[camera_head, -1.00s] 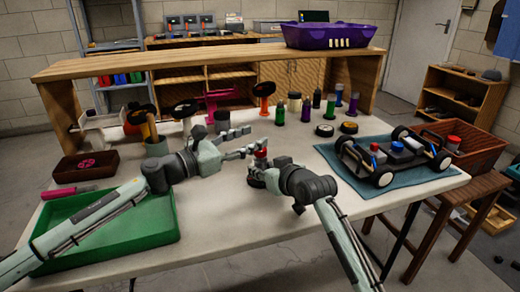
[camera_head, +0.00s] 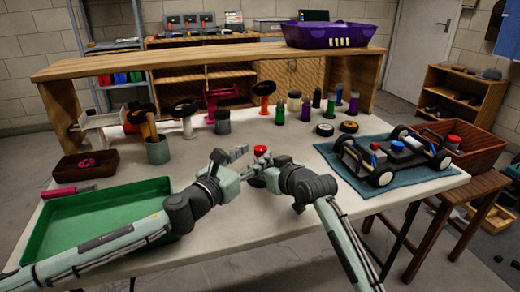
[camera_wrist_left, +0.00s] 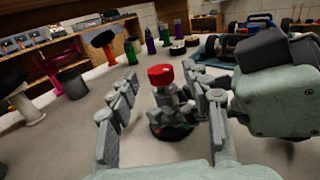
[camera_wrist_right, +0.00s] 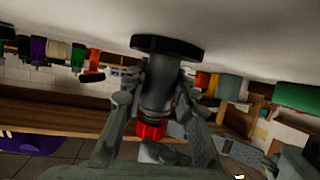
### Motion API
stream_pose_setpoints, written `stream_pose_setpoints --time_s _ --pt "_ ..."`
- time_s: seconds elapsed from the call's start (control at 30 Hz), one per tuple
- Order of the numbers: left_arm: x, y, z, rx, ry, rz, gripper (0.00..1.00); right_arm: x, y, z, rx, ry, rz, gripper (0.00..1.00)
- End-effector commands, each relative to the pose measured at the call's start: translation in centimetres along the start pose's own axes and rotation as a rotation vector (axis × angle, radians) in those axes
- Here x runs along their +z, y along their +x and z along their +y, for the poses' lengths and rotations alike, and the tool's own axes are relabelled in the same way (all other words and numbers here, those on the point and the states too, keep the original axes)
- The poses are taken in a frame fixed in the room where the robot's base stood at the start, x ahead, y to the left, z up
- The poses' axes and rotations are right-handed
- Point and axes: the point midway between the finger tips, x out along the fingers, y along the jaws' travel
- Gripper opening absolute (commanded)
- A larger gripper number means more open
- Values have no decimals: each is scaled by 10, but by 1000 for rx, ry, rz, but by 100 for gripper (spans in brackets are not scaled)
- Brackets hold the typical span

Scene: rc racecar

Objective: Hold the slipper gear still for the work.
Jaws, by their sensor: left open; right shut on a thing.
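The piece that I take for the slipper gear is a grey shaft with a red cap (camera_head: 261,150) and a dark round base, on the table. It shows upright in the left wrist view (camera_wrist_left: 160,74) and upside down in the right wrist view (camera_wrist_right: 165,47). My right gripper (camera_wrist_right: 158,95) is shut on its grey shaft, just under the red cap. My left gripper (camera_head: 240,160) is open and empty, just left of the piece. In the left wrist view its fingers frame the piece. I cannot tell whether they touch it.
A green tray (camera_head: 95,215) lies at the front left, under my left arm. An RC car (camera_head: 393,155) stands on a blue mat (camera_head: 435,178) at the right. Several bottles and wheels stand behind. A grey cup (camera_head: 222,122) stands behind my left gripper.

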Motion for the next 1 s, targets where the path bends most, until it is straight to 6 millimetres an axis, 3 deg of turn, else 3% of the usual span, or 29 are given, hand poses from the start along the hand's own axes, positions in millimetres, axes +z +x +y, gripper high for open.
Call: stream_pose_setpoints --time_s 0.1,0.23,0.6,1.0 --pt "1 20 0 0 -2 -1 49 2 0 0 0 0 -4 0" --pt "0 31 -1 -1 -2 0 49 2 0 0 0 0 -4 0" --pt "0 36 0 -1 -1 0 49 2 0 0 0 0 -4 0" --pt "0 36 0 -1 -1 0 0 2 0 0 0 0 -4 0"
